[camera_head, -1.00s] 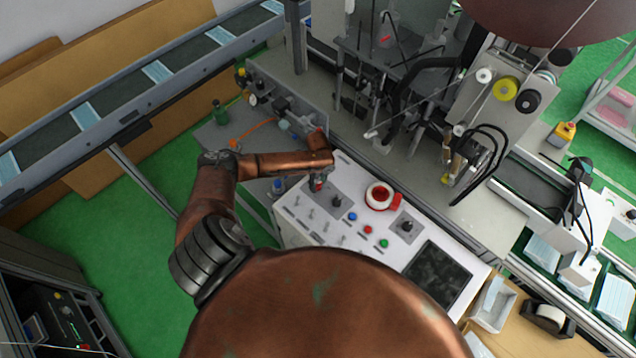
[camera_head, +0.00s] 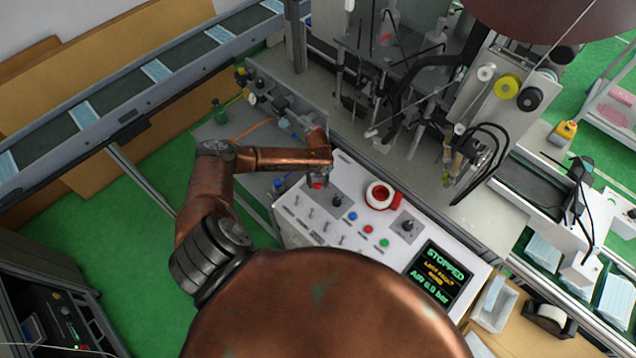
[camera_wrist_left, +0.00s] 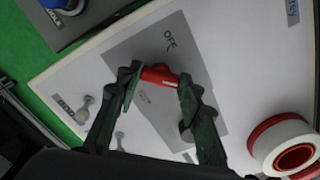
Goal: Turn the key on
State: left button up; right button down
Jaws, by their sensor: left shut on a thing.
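The key, with a red grip (camera_wrist_left: 158,76), sits on a grey plate (camera_wrist_left: 150,45) of the white control panel (camera_head: 295,238). An "OFF" label is printed on the plate beside it. My left gripper (camera_wrist_left: 160,84) is shut on the red grip, one finger at each side. The panel screen (camera_head: 437,275) is lit and reads "STOPPED" and "Air 6.0 bar". My right gripper is not in view.
A white and red tape roll (camera_head: 380,195) lies on the panel right of the key. A black knob (camera_head: 407,225), several toggle switches and coloured buttons are close by. The machine (camera_head: 400,90) stands behind. A conveyor (camera_head: 130,90) runs at upper left.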

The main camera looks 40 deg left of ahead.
aim_at(318, 184)
pick_arm(q)
jog(key=shift+m, duration=0.3)
dwell(0.4)
jog(key=o, duration=1.2)
jog(key=shift+c, duration=0.2)
notch_tip(318, 184, up, 12)
